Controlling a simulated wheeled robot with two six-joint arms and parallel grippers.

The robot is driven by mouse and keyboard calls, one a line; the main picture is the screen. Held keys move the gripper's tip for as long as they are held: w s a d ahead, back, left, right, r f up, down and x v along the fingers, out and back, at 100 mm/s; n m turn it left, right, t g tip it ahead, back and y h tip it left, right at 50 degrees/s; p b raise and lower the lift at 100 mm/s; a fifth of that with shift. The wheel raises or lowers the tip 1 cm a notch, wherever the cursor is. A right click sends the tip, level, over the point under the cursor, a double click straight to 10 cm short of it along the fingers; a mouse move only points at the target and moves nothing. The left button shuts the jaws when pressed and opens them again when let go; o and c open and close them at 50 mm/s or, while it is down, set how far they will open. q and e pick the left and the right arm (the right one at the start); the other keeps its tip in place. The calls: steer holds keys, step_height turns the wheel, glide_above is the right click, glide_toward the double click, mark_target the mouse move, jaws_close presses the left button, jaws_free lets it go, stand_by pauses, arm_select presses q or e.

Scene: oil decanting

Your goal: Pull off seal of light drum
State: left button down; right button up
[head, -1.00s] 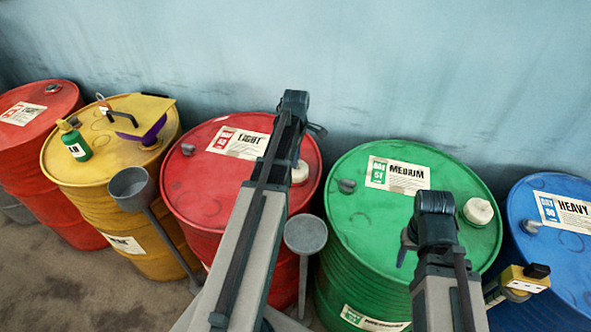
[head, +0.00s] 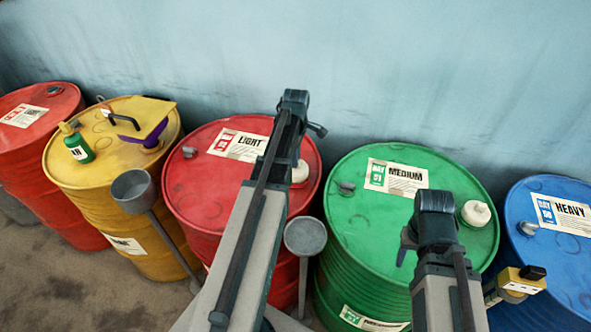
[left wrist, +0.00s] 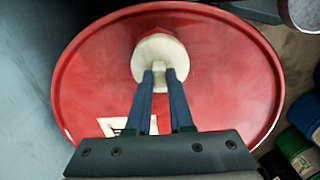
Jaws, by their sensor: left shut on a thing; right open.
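The light drum (head: 190,205) is red, with a LIGHT label on its top, and stands left of the middle in the head view. A round off-white seal (head: 300,173) sits on the right of its lid, partly behind my left arm; it also shows in the left wrist view (left wrist: 155,50). My left gripper (left wrist: 161,76) is over the lid, its two fingers shut on the tab of the seal. The seal seems to rest on the lid. My right gripper (head: 407,247) is open and empty above the green medium drum (head: 400,235), its fingers mostly hidden.
A yellow drum (head: 85,200) at left carries a green bottle (head: 76,145) and a purple funnel (head: 153,137). Grey funnels (head: 134,190) (head: 305,237) flank the light drum. A blue heavy drum (head: 545,250) stands at right. The wall (head: 400,70) is close behind.

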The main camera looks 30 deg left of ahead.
arm_select(q)
steer(key=shift+r+p, duration=1.9)
steer(key=shift+r, duration=0.35)
